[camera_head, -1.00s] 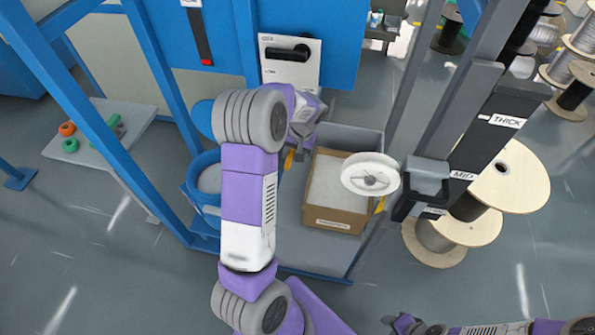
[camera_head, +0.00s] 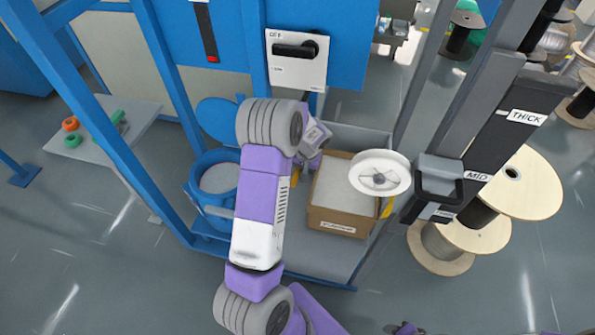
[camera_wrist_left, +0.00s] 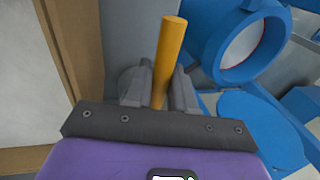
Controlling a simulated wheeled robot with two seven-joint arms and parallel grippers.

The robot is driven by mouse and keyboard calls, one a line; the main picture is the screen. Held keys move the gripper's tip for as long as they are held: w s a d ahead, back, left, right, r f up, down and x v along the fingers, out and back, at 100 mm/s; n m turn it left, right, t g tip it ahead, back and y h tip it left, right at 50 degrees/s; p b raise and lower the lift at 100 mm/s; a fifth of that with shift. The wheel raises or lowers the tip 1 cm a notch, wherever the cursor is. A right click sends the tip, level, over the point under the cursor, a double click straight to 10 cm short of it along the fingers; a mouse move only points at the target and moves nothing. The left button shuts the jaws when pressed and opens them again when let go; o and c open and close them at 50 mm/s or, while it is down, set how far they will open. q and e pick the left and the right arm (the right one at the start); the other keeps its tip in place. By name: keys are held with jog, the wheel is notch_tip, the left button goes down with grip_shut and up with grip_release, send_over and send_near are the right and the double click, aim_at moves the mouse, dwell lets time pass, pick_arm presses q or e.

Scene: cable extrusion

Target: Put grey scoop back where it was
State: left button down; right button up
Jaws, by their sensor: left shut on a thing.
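My left gripper (camera_wrist_left: 158,90) is shut on an orange-yellow handle (camera_wrist_left: 172,48), which I take to be the grey scoop's. The handle sticks up between the fingers in the left wrist view; the scoop's grey part cannot be made out. In the head view a small orange piece of the handle (camera_head: 295,177) shows under my left wrist, between the blue bucket (camera_head: 207,220) and the cardboard box (camera_head: 336,222). The fingers are mostly hidden there by my arm. Only a bit of my right arm shows at the bottom edge; its fingers cannot be made out.
The box holds pale grey material; another yellow piece (camera_head: 387,207) shows at its right side. A white spool (camera_head: 380,176) hangs over the box's right edge. The blue bucket's round lid (camera_head: 222,122) stands open. Blue frame posts and a grey post with labels flank the space.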

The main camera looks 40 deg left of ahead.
pick_arm(q)
jog(key=shift+f, duration=0.2)
jog(key=c, duration=1)
grip_release()
jog(key=shift+o, duration=0.2)
jog(key=shift+r, duration=0.15)
jog(key=shift+r, duration=0.3)
jog(key=p+v, duration=0.3)
jog(key=v, duration=0.8)
jog(key=shift+r, duration=0.25)
jog(key=shift+d, duration=0.1)
